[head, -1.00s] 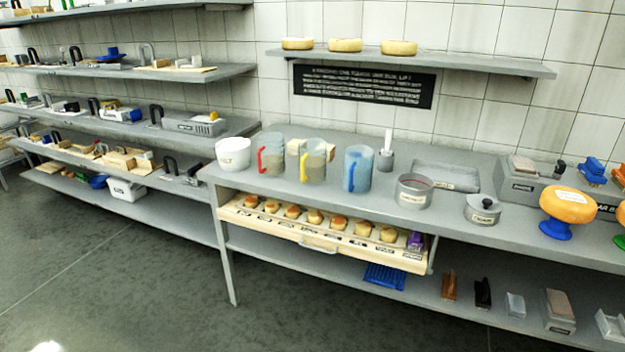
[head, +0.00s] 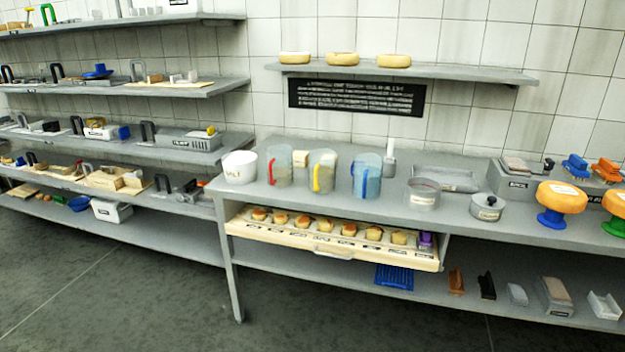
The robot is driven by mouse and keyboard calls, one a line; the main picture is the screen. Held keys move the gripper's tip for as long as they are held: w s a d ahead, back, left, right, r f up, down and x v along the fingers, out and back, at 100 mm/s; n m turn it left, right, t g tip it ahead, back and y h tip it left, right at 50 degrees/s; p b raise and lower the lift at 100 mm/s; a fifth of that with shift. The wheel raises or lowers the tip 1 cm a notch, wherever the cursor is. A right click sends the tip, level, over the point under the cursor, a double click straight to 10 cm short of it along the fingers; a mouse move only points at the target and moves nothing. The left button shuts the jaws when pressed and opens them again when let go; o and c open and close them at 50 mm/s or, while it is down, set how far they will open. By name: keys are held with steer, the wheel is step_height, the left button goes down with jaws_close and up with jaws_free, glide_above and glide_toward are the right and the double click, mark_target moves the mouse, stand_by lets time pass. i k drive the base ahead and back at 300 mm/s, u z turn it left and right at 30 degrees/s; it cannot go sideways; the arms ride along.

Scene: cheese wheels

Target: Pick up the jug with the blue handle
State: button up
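The jug with the blue handle (head: 367,177) stands upright on the grey table (head: 340,204). It is a clear, bluish jug, and its blue handle faces me. To its left stand a clear jug with a yellow handle (head: 322,172) and a clear jug with a red handle (head: 280,167). The three jugs stand in a row with gaps between them. My gripper is not in view.
A white tub (head: 240,168) stands left of the jugs. A round metal mould (head: 423,194) and a small lidded pot (head: 487,208) stand to the right. An open drawer (head: 330,240) with small cheeses juts out below the tabletop. The floor (head: 130,300) in front is clear.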

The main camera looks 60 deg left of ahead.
mark_target(368, 167)
steer(key=u, duration=1.7)
